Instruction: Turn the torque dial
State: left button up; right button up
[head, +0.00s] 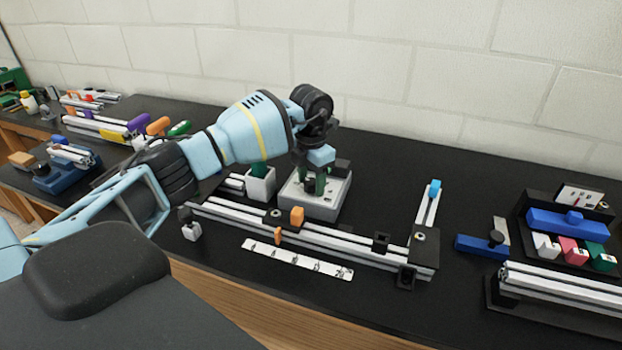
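A light grey box (318,207) stands behind the extrusion frame (345,243), near the middle of the black bench. A small dark round part (309,186) on top of the box looks like the torque dial; my gripper partly covers it. My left gripper (317,184) points down over the box, with its fingertips at or just above this part. I cannot tell whether the fingers touch it or how far apart they are. My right gripper is out of view.
A white strip with small parts (297,260) lies in front of the frame. A white holder (261,184) stands left of the box. A blue-topped rail piece (429,203) is to the right. Coloured blocks (567,250) and more rails fill the far right. A pale wall closes the back.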

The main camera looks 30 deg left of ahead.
aim_at(311, 181)
pick_arm(q)
jog(key=shift+r, duration=3.9)
